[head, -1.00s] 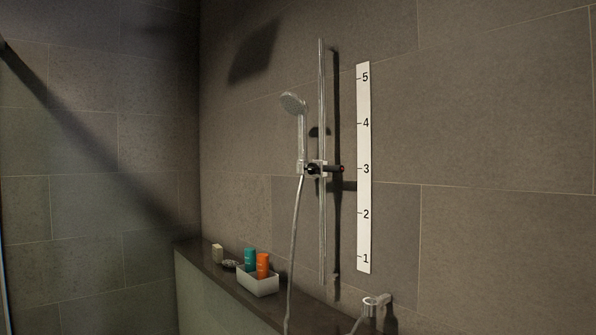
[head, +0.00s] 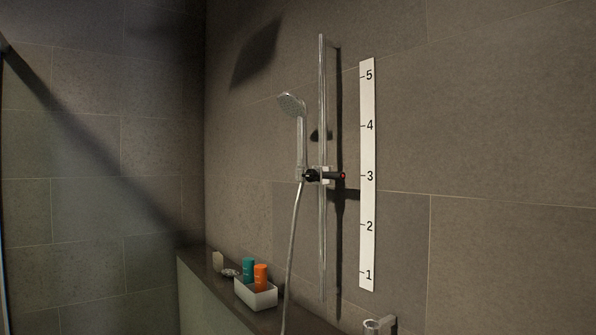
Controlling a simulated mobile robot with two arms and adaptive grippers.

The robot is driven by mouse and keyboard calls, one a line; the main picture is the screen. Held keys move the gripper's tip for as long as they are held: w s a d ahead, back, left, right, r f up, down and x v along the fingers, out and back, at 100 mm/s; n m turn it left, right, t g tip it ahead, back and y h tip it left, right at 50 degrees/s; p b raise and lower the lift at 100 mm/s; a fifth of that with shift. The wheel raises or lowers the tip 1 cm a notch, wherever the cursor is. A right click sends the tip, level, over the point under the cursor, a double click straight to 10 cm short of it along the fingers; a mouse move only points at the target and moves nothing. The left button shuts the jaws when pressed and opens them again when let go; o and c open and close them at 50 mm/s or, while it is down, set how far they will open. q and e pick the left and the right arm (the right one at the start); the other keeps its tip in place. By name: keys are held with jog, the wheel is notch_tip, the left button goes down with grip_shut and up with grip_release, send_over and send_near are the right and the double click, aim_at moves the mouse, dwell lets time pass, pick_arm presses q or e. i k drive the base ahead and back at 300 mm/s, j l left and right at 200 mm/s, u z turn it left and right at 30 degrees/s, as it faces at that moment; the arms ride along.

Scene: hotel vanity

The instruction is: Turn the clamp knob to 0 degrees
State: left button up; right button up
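The clamp with its dark knob (head: 335,176) sits on the vertical chrome rail (head: 322,230), level with the 3 mark of the scale. No angle marking on the knob can be made out. Neither of my grippers is in view.
A white numbered scale (head: 367,200) is on the tiled wall right of the rail. A ledge (head: 225,297) bears a white tray (head: 256,297) with a teal bottle (head: 248,268) and an orange bottle (head: 261,276), plus a soap-like block (head: 218,261). A chrome wall fitting (head: 379,326) is at the bottom.

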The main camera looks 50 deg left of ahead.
aim_at(311, 175)
jog(key=i+j+u, duration=0.1)
jog(key=j, duration=0.3)
jog(key=i+j+u, duration=0.15)
jog(key=j, duration=0.25)
jog(key=i+j+u, duration=0.1)
jog(key=j, duration=0.3)
jog(key=i+j+u, duration=0.1)
jog(key=j, duration=0.25)
